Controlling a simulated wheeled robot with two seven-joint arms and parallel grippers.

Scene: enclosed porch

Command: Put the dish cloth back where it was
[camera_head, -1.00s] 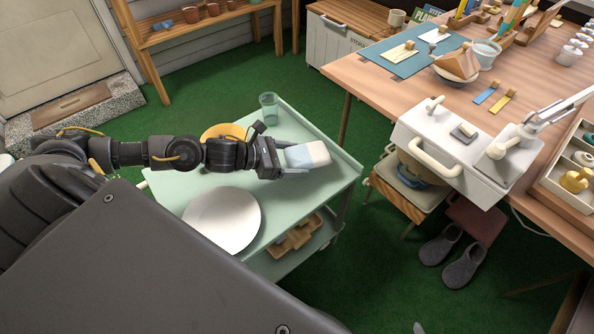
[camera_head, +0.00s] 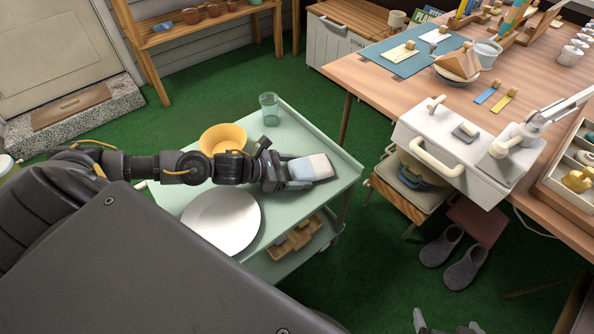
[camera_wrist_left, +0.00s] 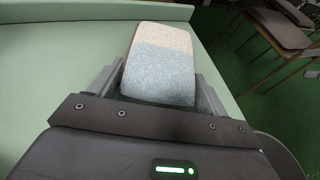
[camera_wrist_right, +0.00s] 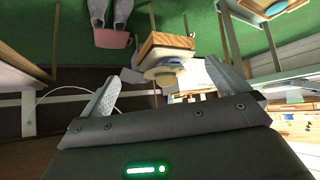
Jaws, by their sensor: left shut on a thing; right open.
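The dish cloth (camera_head: 312,167), a folded pad with a blue-grey part and a cream end, is between the fingers of my left gripper (camera_head: 290,172). In the left wrist view the cloth (camera_wrist_left: 162,62) sticks out beyond the fingers, over the green cart top. I cannot tell whether it touches the top. The cart (camera_head: 345,170) also bears a white plate (camera_head: 222,220), a yellow bowl (camera_head: 222,138) and a clear glass (camera_head: 269,108). My right gripper (camera_head: 446,328) is open and empty at the bottom edge of the head view; its spread fingers show in the right wrist view (camera_wrist_right: 165,85).
A stool (camera_head: 408,185) and grey slippers (camera_head: 455,257) are below. The cart's right end, beyond the cloth, is clear.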

